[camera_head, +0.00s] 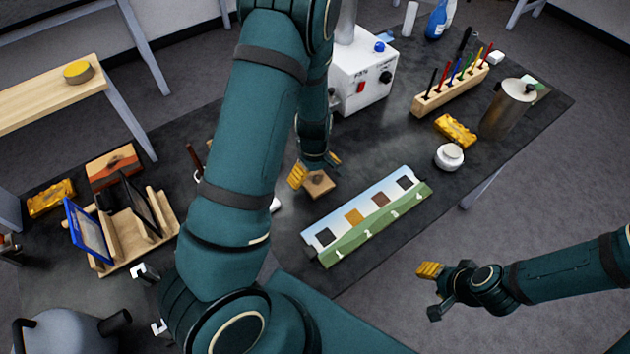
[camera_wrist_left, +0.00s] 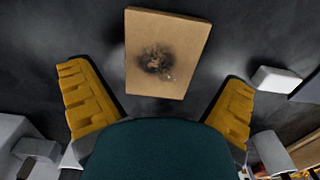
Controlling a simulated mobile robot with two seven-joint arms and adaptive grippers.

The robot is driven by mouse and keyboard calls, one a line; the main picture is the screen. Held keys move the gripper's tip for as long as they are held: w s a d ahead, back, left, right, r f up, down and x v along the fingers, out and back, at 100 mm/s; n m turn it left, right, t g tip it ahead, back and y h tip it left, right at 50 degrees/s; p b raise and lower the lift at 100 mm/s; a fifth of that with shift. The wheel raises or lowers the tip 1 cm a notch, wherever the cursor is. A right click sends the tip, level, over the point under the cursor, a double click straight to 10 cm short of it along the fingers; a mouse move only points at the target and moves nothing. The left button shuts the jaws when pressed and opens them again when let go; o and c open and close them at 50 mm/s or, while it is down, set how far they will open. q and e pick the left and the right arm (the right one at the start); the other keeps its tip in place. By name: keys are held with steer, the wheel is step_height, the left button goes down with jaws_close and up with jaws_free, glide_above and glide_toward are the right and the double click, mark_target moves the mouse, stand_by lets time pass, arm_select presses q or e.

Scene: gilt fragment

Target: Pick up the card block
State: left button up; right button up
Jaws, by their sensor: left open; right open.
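The card block is a flat brown piece (camera_head: 319,184) lying on the dark table, just behind the numbered green-edged strip. In the left wrist view, the card block (camera_wrist_left: 168,30) shows a sooty dark smudge on its top face. My left gripper (camera_head: 316,172) is open above the block. In the left wrist view its two yellow fingers (camera_wrist_left: 160,105) stand apart, with the block ahead between their lines and no visible contact. My right gripper (camera_head: 432,291) is open and empty, away from the table at the lower right.
The numbered strip with colour squares (camera_head: 378,203) lies close in front of the block. A white box with a red switch (camera_head: 362,80) stands behind. A white jar (camera_head: 449,157) and a metal canister (camera_head: 507,108) stand right. A wooden rack (camera_head: 137,240) is left.

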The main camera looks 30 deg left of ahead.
mark_target(314, 179)
arm_select(q)
steer(key=shift+f, duration=0.95)
steer(key=c, duration=1.1)
steer(key=shift+r, duration=0.15)
steer(key=shift+c, duration=0.2)
step_height(314, 179, up, 10)
steer(key=p, duration=0.1)
steer(key=shift+p, duration=0.4)
